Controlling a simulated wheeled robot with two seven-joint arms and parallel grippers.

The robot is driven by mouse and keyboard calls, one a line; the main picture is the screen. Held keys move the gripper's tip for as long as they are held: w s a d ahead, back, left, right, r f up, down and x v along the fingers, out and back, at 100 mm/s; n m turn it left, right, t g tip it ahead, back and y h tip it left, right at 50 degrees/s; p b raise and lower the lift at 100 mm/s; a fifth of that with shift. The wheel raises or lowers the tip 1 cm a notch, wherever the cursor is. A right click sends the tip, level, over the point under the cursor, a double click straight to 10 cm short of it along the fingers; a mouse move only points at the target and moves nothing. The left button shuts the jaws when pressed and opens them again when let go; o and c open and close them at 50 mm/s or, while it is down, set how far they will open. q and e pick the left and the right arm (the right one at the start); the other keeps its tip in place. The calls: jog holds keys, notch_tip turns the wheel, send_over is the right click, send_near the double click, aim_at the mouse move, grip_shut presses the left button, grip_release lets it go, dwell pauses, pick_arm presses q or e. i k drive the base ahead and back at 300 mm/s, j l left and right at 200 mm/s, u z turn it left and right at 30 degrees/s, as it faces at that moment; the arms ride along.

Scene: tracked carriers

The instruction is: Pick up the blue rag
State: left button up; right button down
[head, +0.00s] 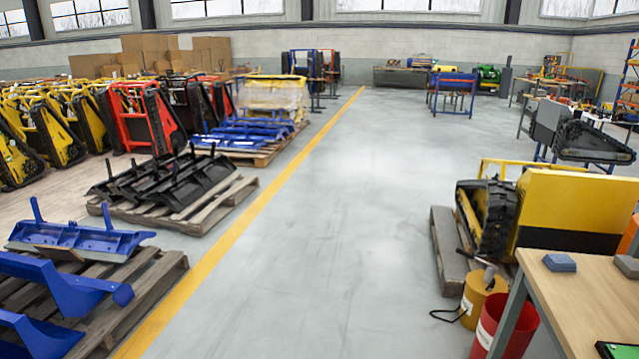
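A small folded blue-grey item that looks like the blue rag (559,263) lies on the light wooden tabletop (590,305) at the lower right, near its far left corner. A darker grey-blue item (627,266) lies to its right, cut by the picture's edge; I cannot tell whether it is also a rag. Neither of my grippers is in view, and nothing touches the blue rag.
A yellow bucket (480,297) and a red bin (500,328) stand on the floor left of the table. A yellow tracked carrier (565,205) sits behind it. The middle aisle (310,230) is clear; loaded pallets line the left.

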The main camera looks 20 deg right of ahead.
aim_at(560, 262)
jog(key=i+l+z, duration=0.2)
jog(key=i+z, duration=0.75)
jog(key=i+j+z, duration=0.2)
jog(key=i+z, duration=0.25)
jog(key=i, duration=0.15)
